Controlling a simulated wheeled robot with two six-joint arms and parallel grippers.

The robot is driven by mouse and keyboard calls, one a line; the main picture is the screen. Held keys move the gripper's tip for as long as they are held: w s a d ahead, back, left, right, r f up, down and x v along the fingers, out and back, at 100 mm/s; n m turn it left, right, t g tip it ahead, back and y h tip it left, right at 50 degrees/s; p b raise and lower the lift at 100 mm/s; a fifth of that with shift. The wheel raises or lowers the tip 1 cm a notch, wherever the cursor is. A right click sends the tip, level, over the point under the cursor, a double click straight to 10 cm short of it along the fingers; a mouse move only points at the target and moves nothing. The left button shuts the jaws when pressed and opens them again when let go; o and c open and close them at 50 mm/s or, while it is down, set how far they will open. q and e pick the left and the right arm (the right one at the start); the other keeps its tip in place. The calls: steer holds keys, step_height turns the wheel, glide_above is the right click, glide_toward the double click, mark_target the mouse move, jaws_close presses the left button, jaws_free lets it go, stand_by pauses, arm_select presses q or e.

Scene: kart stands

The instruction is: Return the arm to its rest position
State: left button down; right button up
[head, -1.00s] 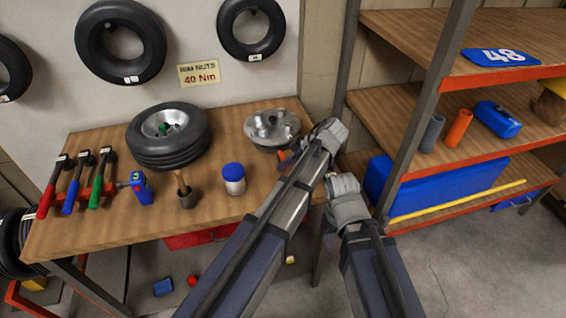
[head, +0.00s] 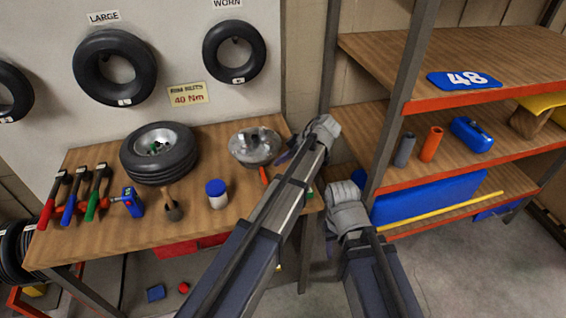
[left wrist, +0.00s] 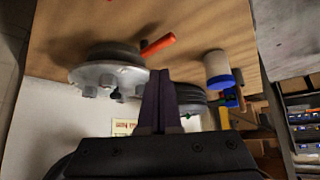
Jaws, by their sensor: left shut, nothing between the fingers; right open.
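My left arm reaches from the bottom over the right end of the workbench (head: 120,240). My left gripper (head: 287,152) is close to the silver wheel hub (head: 254,148), mostly behind its wrist. In the left wrist view its dark fingers (left wrist: 158,100) are together with nothing between them. The hub (left wrist: 105,75) and an orange handle (left wrist: 158,46) show beside the fingers there. My right gripper (head: 346,208) is lower, off the bench's right end, before the shelf post. Its jaws are open; its fingers are largely hidden by its wrist.
The shelf rack (head: 398,110) stands close on the right, its post near both arms. On the bench are a tyre on a rim (head: 158,165), a blue-lidded jar (head: 217,196), a mallet-like tool in a cup (head: 172,208) and hammers (head: 72,200). Floor at lower right is clear.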

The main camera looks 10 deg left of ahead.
arm_select(q)
steer(key=shift+a+f, duration=0.1)
steer(key=shift+a, duration=0.05)
steer(key=s+a+f+m+h, duration=0.15)
steer(key=s+m+h, duration=0.25)
steer(key=s+m, duration=0.5)
steer(key=s+a+f+m+h, duration=0.1)
steer(key=s+f+m+h, duration=0.2)
steer(key=s+m, duration=0.55)
steer(key=s+d+m+g, duration=0.1)
steer(key=s+d+m, duration=0.1)
steer(key=s+d, duration=0.6)
steer(key=d, duration=0.3)
steer(key=shift+s+d+g+y, duration=0.3)
steer(key=shift+s, duration=0.1)
steer(key=c, duration=1.6)
jaws_free()
steer(key=shift+f, duration=0.1)
